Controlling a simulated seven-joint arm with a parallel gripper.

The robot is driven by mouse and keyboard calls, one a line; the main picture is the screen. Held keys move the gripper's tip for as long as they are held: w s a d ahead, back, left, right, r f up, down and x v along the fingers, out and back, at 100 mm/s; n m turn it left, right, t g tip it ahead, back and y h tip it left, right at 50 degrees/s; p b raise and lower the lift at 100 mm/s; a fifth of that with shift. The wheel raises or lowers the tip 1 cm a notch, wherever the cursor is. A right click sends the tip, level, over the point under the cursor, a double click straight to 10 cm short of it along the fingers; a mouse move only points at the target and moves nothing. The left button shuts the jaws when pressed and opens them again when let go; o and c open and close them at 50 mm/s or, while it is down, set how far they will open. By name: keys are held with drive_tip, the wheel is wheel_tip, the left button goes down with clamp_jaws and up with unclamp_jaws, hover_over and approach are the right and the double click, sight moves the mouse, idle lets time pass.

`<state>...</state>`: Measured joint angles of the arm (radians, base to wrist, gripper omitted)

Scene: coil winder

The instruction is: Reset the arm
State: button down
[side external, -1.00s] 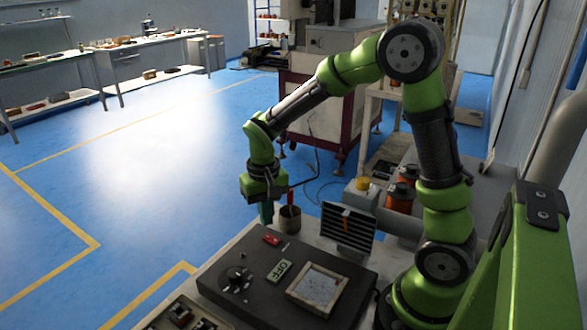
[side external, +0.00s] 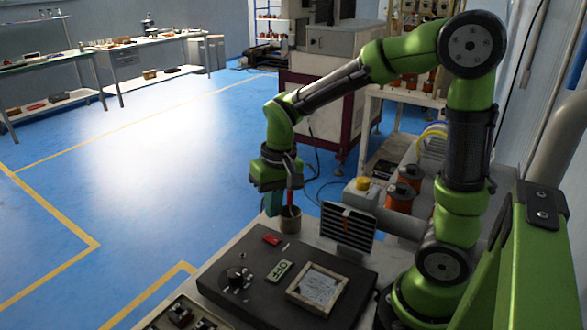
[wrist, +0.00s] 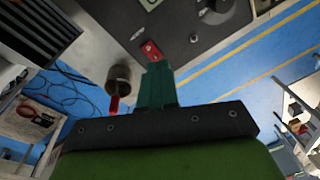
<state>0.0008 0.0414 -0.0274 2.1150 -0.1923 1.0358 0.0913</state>
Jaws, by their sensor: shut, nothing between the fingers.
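My gripper (side external: 272,203) hangs pointing down over the far edge of the workbench, its teal fingers shut and empty. In the wrist view the shut fingers (wrist: 157,85) point toward a red switch (wrist: 151,50) on the dark control panel. In the side view that red switch (side external: 271,239) lies in front of and below the fingers, clear of them. My arm is bent high above the bench. A brown cup (side external: 290,220) stands close beside the fingers; in the wrist view the cup (wrist: 118,78) has a red-handled tool by it.
Orange spools (side external: 401,196) and a yellow button (side external: 362,184) are at right. Blue floor is open at left.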

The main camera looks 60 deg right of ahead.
drive_tip(key=s+a+r+n+t+y, duration=0.1)
drive_tip(key=s+a+r+t, duration=0.2)
drive_tip(key=s+r+t, duration=0.3)
drive_tip(key=v, duration=0.5)
drive_tip(key=shift+s+a, duration=0.3)
drive_tip(key=shift+s, duration=0.2)
drive_tip(key=shift+f, duration=0.25)
drive_tip(key=w+d+f+n+g+h, duration=0.1)
drive_tip(key=w+d+f+n+g, duration=0.1)
drive_tip(key=w, duration=0.3)
drive_tip(key=w+d+f+n+g, duration=0.2)
drive_tip(key=w+g, duration=0.1)
drive_tip(key=w, duration=0.3)
drive_tip(key=shift+w+d+g+h, duration=0.15)
drive_tip(key=shift+d+g+h, duration=0.15)
drive_tip(key=shift+g+h, duration=0.1)
drive_tip(key=shift+f, duration=0.1)
